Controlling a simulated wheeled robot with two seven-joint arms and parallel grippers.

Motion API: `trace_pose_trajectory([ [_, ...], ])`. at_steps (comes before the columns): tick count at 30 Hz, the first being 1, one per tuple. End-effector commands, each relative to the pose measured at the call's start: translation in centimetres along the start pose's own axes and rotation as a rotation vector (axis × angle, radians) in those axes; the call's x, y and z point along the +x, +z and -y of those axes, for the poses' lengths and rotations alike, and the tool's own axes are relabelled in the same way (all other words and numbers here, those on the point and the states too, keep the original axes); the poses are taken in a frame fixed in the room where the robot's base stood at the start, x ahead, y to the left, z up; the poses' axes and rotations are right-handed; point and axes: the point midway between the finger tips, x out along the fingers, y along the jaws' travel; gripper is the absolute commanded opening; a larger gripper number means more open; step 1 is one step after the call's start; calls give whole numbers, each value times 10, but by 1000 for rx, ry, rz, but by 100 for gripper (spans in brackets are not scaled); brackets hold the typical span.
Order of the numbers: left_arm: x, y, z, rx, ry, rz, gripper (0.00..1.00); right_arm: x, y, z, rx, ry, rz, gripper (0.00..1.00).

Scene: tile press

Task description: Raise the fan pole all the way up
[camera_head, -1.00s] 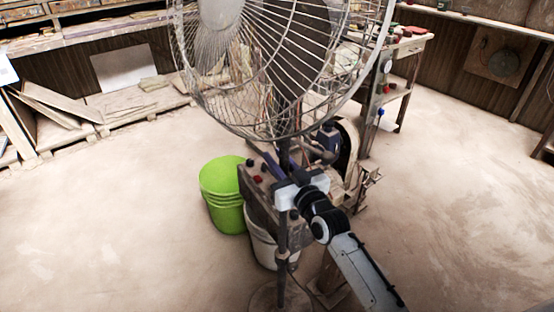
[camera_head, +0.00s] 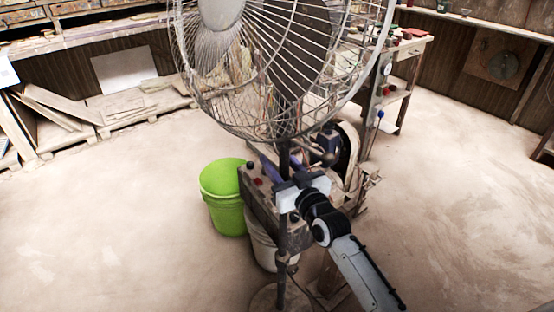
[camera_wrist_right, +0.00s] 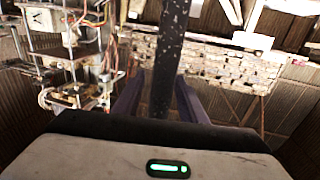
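The standing fan has a wire cage (camera_head: 285,60) at the top of the head view and a dark upright pole (camera_head: 283,235) below it. A collar (camera_head: 282,257) sits low on the pole, above a round base (camera_head: 275,297). My right gripper (camera_head: 275,172) is at the pole just under the cage. In the right wrist view the dark, speckled pole (camera_wrist_right: 172,50) stands between the two purple fingers of this gripper (camera_wrist_right: 160,85). The fingers look parted, with some room beside the pole; contact is hard to judge. My left gripper is not in view.
A green bucket (camera_head: 222,190) and a pale bucket (camera_head: 262,245) stand close behind the pole. A workbench (camera_head: 400,50) stands behind. The floor is clear on both sides.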

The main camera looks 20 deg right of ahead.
Motion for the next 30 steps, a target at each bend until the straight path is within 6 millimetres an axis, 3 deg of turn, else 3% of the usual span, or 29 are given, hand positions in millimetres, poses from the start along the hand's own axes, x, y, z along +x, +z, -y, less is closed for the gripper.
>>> trace_pose_trajectory([
  [15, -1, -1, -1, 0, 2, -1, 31, -88, 0, 0, -1, 1, 0, 38],
  [21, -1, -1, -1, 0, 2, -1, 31, -99, -1, -1, 0, 1, -1, 38],
  [30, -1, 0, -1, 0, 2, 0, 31, -99, -1, -1, 0, 1, -2, 38],
])
